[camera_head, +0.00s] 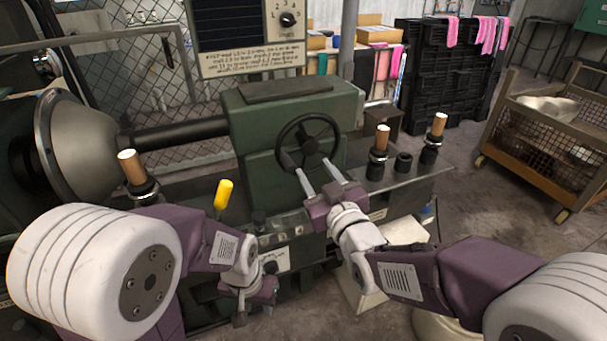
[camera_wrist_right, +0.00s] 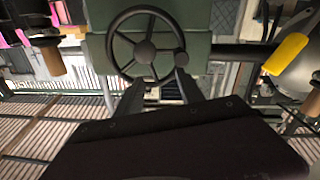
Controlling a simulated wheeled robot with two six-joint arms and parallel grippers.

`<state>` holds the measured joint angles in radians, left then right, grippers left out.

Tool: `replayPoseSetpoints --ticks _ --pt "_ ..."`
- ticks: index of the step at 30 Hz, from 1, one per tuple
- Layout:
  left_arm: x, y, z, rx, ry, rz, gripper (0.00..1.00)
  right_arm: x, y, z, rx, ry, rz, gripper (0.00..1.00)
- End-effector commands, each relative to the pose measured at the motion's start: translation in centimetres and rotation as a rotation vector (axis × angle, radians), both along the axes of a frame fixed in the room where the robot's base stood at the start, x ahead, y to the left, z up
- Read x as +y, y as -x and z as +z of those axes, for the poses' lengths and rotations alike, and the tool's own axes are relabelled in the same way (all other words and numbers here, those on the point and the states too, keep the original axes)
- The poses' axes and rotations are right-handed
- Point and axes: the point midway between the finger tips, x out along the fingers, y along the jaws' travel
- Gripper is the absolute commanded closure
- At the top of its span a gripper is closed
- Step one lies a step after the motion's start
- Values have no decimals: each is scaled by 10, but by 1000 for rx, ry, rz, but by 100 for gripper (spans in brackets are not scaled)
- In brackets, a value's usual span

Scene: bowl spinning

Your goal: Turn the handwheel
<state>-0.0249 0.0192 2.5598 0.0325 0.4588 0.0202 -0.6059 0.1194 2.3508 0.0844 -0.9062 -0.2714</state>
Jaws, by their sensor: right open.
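The dark handwheel (camera_head: 310,146) with spokes and a round hub is on the front of the green machine housing (camera_head: 250,125). In the right wrist view the handwheel (camera_wrist_right: 145,51) is near the top, with a small knob (camera_wrist_right: 180,58) on the right of its rim. My right gripper (camera_head: 308,165) is open at the lower part of the wheel, its fingers spread and pointing at it. In the right wrist view the fingers (camera_wrist_right: 160,88) overlap the lower rim; contact cannot be told. My left gripper (camera_head: 256,294) hangs low in front of the machine, away from the wheel; its jaw opening is unclear.
A yellow-handled lever (camera_head: 223,194) rises left of the wheel. Wooden-topped handles stand at left (camera_head: 131,168) and right (camera_head: 382,138). A large grey bowl (camera_head: 80,148) is on the left spindle. A mesh cart (camera_head: 545,145) and black crates (camera_head: 440,75) stand at right.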

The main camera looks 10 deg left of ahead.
Motion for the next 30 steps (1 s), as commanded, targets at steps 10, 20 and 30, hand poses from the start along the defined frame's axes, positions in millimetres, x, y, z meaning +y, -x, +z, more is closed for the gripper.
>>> replayPoseSetpoints --ticks 10,20,30 --pt "0 0 -22 0 0 0 64 23 15 -24 4 3 56 55" --pt "0 0 -27 0 0 0 64 54 -32 -25 3 2 54 55" --pt "0 0 -28 0 0 0 64 74 -60 -24 4 3 55 55"
